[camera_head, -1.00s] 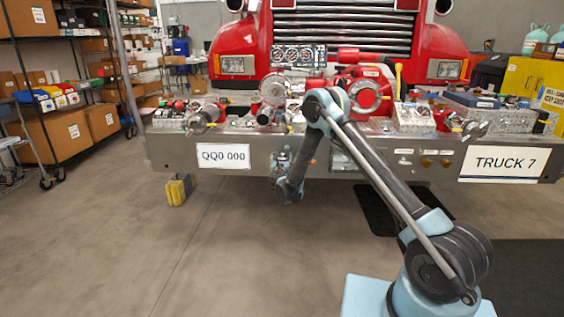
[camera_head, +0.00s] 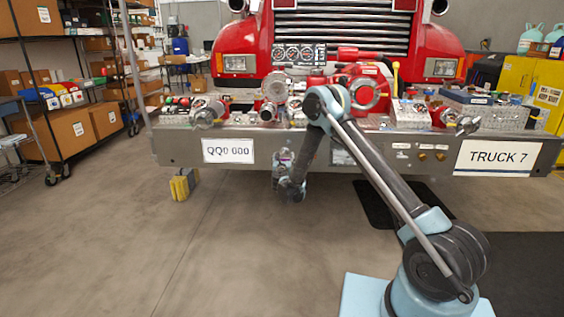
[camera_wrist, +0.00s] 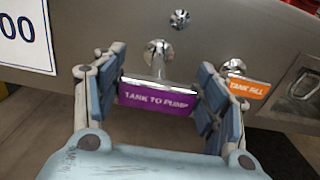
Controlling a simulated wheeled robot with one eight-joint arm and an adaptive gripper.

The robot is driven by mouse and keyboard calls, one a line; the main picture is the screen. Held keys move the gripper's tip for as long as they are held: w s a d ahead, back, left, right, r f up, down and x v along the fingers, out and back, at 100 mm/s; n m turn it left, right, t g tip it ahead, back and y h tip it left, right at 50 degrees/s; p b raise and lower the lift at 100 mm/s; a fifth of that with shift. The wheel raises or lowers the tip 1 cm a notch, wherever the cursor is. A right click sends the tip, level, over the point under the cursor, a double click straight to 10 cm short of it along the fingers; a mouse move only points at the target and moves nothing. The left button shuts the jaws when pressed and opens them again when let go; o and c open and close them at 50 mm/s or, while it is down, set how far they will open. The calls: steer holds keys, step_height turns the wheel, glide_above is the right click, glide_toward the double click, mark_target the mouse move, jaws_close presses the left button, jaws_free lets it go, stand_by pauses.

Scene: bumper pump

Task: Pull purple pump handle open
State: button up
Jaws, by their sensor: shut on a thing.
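The purple pump handle (camera_wrist: 157,97), labelled "TANK TO PUMP", is between the finger pads of my gripper (camera_wrist: 168,88) in the wrist view. The pads press on its two ends, and my gripper is shut on it. A shiny metal stem (camera_wrist: 158,65) runs from the handle back to the bumper panel, so the handle stands out from the panel. In the head view my gripper (camera_head: 284,162) is at the front face of the bumper, and the handle cannot be made out there.
An orange "TANK FILL" handle (camera_wrist: 248,88) sits right of my gripper's right finger. A chrome knob (camera_wrist: 180,19) is above. The bumper (camera_head: 400,150) carries a white plate (camera_head: 228,151) and a "TRUCK 7" sign (camera_head: 498,158). Yellow chocks (camera_head: 184,184) stand on open floor.

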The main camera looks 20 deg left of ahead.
steer(key=shift+s+d, duration=0.1)
steer(key=shift+d, duration=0.05)
steer(key=o, duration=1.5)
steer(key=shift+s, duration=0.1)
steer(key=v, duration=1.2)
